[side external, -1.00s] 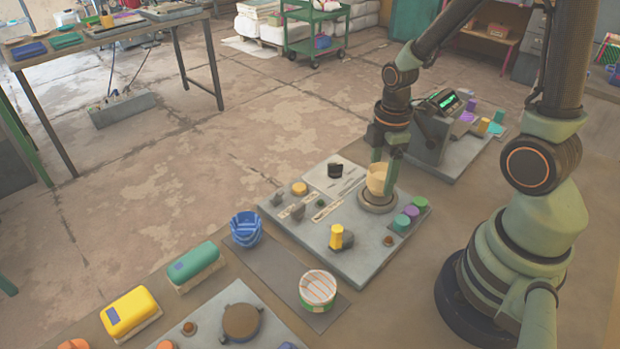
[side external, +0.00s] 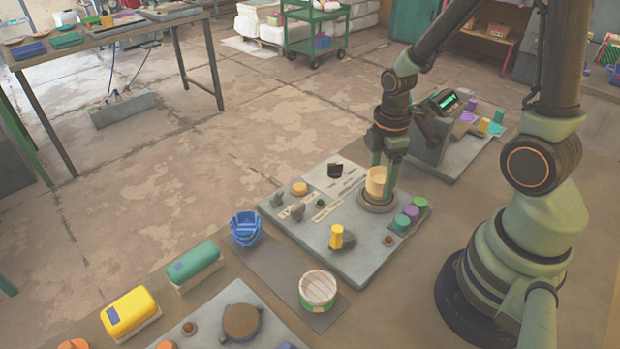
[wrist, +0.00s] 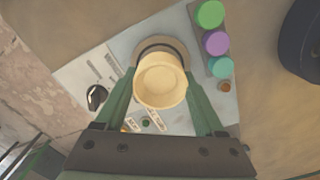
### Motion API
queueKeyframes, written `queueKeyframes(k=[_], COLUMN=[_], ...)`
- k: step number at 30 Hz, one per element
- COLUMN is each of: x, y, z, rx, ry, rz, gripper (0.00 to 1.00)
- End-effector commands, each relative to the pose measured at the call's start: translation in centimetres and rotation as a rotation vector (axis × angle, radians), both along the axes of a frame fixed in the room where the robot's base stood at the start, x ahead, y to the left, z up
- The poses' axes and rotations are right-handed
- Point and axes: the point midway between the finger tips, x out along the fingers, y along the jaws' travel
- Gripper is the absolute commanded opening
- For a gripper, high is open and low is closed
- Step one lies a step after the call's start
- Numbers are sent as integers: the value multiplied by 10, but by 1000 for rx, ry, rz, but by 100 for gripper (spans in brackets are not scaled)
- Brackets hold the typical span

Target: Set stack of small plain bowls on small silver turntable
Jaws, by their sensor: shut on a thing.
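The stack of small plain bowls (side external: 376,181) is cream coloured and upright. My gripper (side external: 383,174) is shut on it, with one green finger on each side. In the wrist view the stack (wrist: 160,82) sits between the fingertips of my gripper (wrist: 160,88). The small silver turntable (side external: 364,205) is a round grey disc directly below the stack, on the grey panel. In the wrist view the turntable's rim (wrist: 178,43) shows beyond the stack, which hides the rest. I cannot tell whether the stack's base touches the turntable.
Green, purple and teal round buttons (side external: 411,212) stand close to the right of the turntable. A yellow knob (side external: 337,236) is in front. A blue bowl stack (side external: 246,229) and a striped round container (side external: 318,289) stand on a dark mat at the left.

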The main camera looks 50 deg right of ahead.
Motion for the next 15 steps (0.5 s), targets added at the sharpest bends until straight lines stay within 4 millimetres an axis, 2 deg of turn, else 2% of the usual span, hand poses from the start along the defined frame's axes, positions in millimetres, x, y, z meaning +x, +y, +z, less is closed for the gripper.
queueKeyframes(k=[10,11,12,13,15], x=[0,0,0,0,0], y=[0,0,0,0,0], z=[-2,-2,-2,-2,-2], rx=[0,0,0,0,0], ry=[0,0,0,0,0], rz=[0,0,0,0,0], gripper=[9,75,90,100,100])
